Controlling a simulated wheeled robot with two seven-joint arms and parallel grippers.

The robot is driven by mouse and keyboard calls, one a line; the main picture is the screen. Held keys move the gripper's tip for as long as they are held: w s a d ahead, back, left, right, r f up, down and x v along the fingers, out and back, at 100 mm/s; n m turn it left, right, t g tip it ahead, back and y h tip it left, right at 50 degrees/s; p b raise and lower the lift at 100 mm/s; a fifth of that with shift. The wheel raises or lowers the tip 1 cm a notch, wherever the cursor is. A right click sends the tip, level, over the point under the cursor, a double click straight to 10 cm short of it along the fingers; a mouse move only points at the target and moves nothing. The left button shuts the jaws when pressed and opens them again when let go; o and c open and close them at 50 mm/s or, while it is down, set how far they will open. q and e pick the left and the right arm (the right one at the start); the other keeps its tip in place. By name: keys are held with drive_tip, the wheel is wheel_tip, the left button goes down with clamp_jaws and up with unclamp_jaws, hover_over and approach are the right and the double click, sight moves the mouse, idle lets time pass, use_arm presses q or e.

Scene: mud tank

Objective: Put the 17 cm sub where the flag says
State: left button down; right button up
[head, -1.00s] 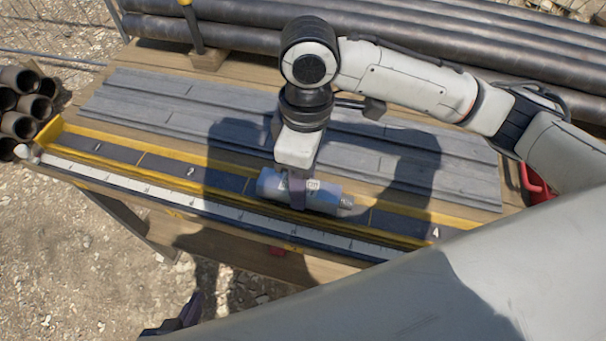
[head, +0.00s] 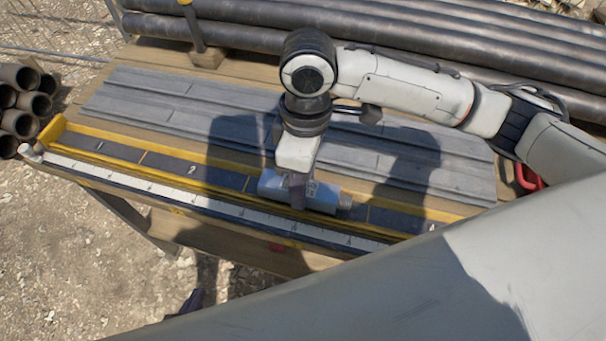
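The sub (head: 326,197) is a short blue-grey cylinder with a narrower grey end to the right. It lies lengthwise along the yellow-edged measuring trough (head: 112,160), between the numbers 2 and 4. I can make out no flag.
Grey ribbed boards (head: 150,107) lie behind the trough. Long dark pipes (head: 240,40) are stacked along the back, with an upright yellow-topped post (head: 193,28). Short pipes (head: 22,122) are piled at the left. A red object (head: 530,178) shows at the right, partly hidden by my arm.

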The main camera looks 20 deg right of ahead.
drive_tip(key=o, duration=1.9)
wheel_tip(320, 180, up, 3)
drive_tip(key=p, duration=0.4)
drive_tip(key=shift+r, duration=0.1)
drive_tip(key=shift+r+p, duration=0.45)
drive_tip(key=shift+r, duration=1.45)
